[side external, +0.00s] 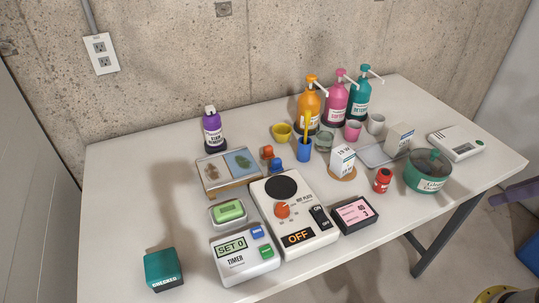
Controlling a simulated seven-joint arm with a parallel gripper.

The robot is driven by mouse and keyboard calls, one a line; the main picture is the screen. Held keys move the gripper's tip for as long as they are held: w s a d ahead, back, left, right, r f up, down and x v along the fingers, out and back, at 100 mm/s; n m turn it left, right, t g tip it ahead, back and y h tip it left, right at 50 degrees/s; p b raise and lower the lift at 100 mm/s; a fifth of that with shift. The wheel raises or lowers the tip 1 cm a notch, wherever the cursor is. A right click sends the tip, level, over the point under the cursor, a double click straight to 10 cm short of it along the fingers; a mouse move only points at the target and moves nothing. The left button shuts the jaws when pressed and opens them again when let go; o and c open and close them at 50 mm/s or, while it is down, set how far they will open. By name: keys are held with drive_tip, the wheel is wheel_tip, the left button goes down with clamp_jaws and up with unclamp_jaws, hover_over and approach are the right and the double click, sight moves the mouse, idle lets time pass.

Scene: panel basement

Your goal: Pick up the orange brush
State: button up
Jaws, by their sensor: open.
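A slim yellow-orange handle (308,124) stands upright in a small blue cup (304,151) near the middle of the table. It looks like the orange brush; its lower end is hidden inside the cup. The cup stands in front of the orange pump bottle (308,105). A small orange-topped piece (267,152) and a blue one (276,164) stand just left of the cup, too small to make out clearly. My gripper is not in this view.
A pink bottle (336,100) and a teal bottle (360,98) stand behind. A yellow bowl (281,132) and glass cup (323,141) flank the blue cup. A hot plate (293,225) lies in front. The table's left side (130,190) is mostly clear.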

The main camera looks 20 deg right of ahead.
drive_tip(key=shift+o, duration=0.3)
drive_tip(key=shift+o, duration=1.3)
